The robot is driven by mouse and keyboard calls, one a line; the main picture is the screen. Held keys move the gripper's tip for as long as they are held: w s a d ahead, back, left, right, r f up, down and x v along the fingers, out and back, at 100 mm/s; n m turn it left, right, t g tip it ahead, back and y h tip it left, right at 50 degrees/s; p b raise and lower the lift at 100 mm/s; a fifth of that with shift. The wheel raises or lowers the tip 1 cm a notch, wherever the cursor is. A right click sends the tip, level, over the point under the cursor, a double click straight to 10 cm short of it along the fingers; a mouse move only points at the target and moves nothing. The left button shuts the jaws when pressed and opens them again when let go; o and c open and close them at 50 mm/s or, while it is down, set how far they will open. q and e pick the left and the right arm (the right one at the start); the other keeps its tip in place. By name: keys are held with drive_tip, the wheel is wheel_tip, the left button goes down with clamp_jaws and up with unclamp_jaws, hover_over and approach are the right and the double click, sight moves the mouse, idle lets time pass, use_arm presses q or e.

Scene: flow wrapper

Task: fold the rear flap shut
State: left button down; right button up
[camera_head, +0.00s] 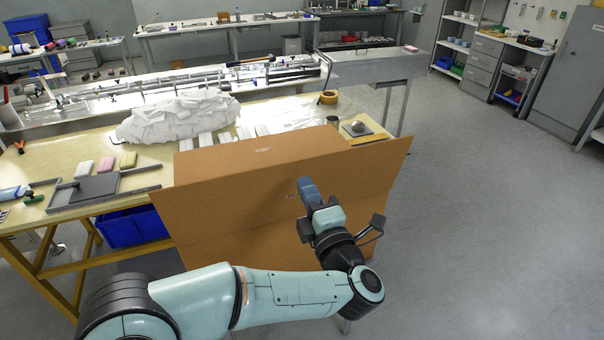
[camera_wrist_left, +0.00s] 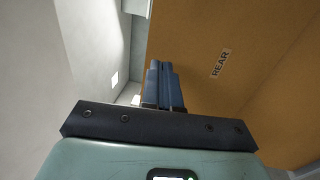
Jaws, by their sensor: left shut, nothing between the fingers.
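A large brown cardboard box (camera_head: 225,215) stands in front of the workbench. Its broad near panel, the rear flap (camera_head: 375,180), faces me and is wider than the part behind it. In the left wrist view the flap (camera_wrist_left: 205,85) carries a label reading REAR. Another cardboard panel (camera_head: 260,152) with a small label lies behind its upper edge. My left gripper (camera_head: 306,187) is shut and empty, its blue fingers in front of the near panel. In the left wrist view the fingers (camera_wrist_left: 163,80) overlap the cardboard edge; I cannot tell whether they touch it. My right gripper is not in view.
A blue bin (camera_head: 130,228) sits under the bench at left. Open floor (camera_head: 480,220) lies to the right.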

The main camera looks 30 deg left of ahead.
sight(297, 167)
use_arm(q)
drive_tip(key=shift+p+x, duration=0.3)
drive_tip(key=shift+x, duration=1.4)
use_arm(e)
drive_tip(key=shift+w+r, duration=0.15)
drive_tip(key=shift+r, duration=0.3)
